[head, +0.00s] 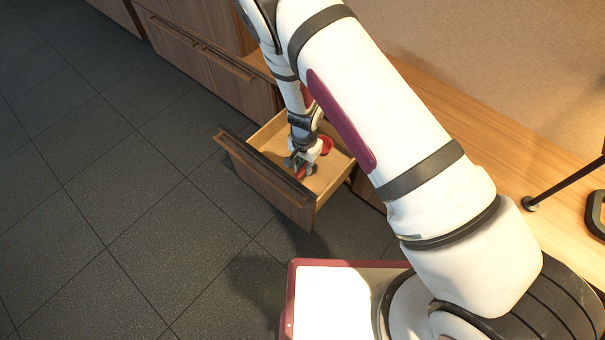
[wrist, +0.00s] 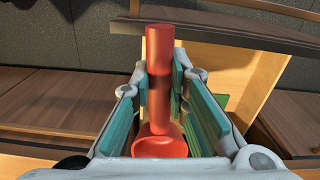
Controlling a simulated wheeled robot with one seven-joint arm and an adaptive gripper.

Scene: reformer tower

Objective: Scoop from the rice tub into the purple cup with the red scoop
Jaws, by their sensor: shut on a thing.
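The red scoop (wrist: 159,60) stands between my finger pads in the wrist view, handle away from the camera and round bowl close to it. My gripper (wrist: 160,88) is shut on the scoop's handle. In the head view my gripper (head: 303,170) reaches down into an open wooden drawer (head: 273,130). Red parts of the scoop (head: 327,146) show beside the fingers there. Whether the scoop touches the drawer floor I cannot tell. I see no rice tub and no purple cup in either view.
The drawer's dark front (head: 265,180) and light side walls surround my gripper. A small green thing (wrist: 222,101) shows behind the right finger in the wrist view. A wooden counter (head: 500,150) with a dark stand (head: 531,203) lies at right. The tiled floor (head: 120,210) at left is clear.

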